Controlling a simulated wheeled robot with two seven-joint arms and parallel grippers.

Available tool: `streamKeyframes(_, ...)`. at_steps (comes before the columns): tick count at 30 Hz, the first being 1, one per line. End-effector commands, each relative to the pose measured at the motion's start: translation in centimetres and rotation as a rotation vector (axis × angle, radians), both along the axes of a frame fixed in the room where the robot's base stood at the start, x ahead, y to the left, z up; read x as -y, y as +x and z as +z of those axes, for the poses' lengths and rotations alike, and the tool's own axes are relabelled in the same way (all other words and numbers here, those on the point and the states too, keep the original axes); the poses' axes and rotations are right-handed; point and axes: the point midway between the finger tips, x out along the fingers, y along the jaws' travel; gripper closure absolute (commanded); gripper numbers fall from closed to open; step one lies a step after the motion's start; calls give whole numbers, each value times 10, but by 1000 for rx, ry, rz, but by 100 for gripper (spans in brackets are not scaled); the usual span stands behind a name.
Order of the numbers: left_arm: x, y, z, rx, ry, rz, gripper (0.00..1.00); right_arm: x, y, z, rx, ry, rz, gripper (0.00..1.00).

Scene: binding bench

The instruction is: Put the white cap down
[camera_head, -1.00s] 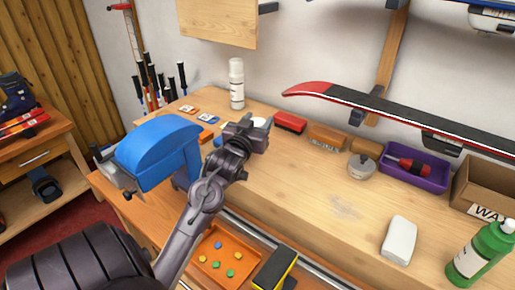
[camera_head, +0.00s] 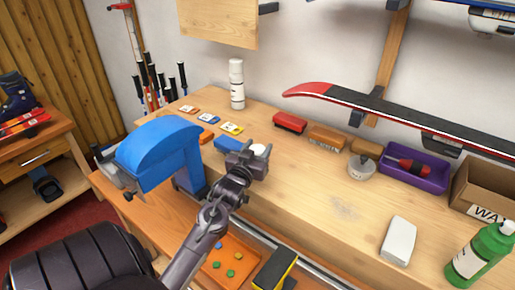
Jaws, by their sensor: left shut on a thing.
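The white cap (camera_head: 259,150) is a small round white piece at the tip of my left gripper (camera_head: 250,158), in the middle of the head view. My left gripper is shut on the cap, and the jaws hide its lower part. The gripper is over the bench (camera_head: 310,205), to the right of the blue machine. I cannot tell whether the cap touches the bench top. My right gripper is not in view.
Orange, blue and yellow labelled cards (camera_head: 232,128) lie behind the gripper. A blue block (camera_head: 228,144) is just behind it, and the blue machine (camera_head: 158,148) stands left. A white bottle (camera_head: 237,84) stands at the back.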

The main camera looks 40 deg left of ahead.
Motion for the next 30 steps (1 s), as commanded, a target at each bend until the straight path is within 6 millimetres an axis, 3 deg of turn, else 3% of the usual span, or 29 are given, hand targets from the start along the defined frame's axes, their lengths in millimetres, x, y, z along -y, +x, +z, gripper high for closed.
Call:
streamKeyframes(13,0,0,-11,-1,0,0,74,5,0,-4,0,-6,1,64)
streamKeyframes(14,0,0,-11,-1,0,0,49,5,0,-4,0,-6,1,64)
streamKeyframes(18,0,0,-11,-1,0,0,31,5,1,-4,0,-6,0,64)
streamKeyframes(26,0,0,-10,-1,0,0,31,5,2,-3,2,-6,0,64)
streamKeyframes(30,0,0,0,1,0,0,31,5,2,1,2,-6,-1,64)
